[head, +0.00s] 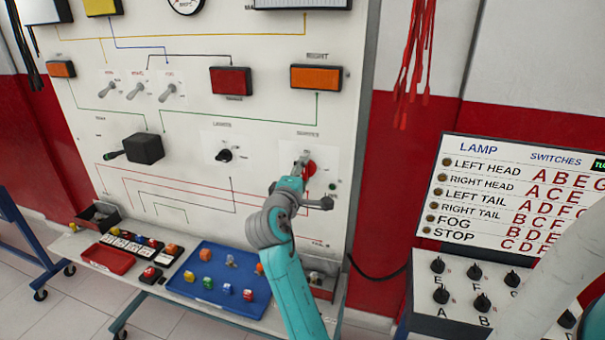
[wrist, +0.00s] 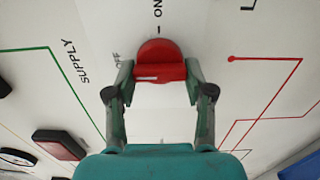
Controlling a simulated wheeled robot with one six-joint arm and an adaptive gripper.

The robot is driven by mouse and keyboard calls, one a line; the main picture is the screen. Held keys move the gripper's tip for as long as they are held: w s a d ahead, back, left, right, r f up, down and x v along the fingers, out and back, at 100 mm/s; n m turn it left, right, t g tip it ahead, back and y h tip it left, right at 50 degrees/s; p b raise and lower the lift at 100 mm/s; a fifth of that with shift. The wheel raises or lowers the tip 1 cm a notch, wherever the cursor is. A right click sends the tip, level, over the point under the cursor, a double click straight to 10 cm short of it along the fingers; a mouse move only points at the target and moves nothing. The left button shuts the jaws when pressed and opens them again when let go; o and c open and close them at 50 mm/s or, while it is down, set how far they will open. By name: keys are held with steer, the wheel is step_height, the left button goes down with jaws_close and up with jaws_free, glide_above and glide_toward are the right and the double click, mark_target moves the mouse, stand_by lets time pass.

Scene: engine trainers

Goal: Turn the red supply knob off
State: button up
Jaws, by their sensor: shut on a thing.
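The red supply knob (head: 310,168) is on the right part of the upright white panel, partly hidden by my gripper (head: 301,163) in the head view. In the wrist view the knob (wrist: 160,52) is between the two fingers of my gripper (wrist: 160,72), which are shut on its raised grip bar. A white mark on the bar lies on its left half, the side towards the OFF label (wrist: 117,56). The ON label (wrist: 158,10) is above the knob in this view. The word SUPPLY is printed to the left.
A black knob (head: 224,155) is left of the red one, and a black box with a lever (head: 144,149) is farther left. A blue tray (head: 200,298) with small parts is on the ledge below. A lamp switch board (head: 520,195) stands at right.

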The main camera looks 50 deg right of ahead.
steer(key=o, duration=1.2)
steer(key=shift+c, duration=0.2)
steer(key=shift+a, duration=0.1)
steer(key=v, duration=1.2)
steer(key=shift+f, duration=0.1)
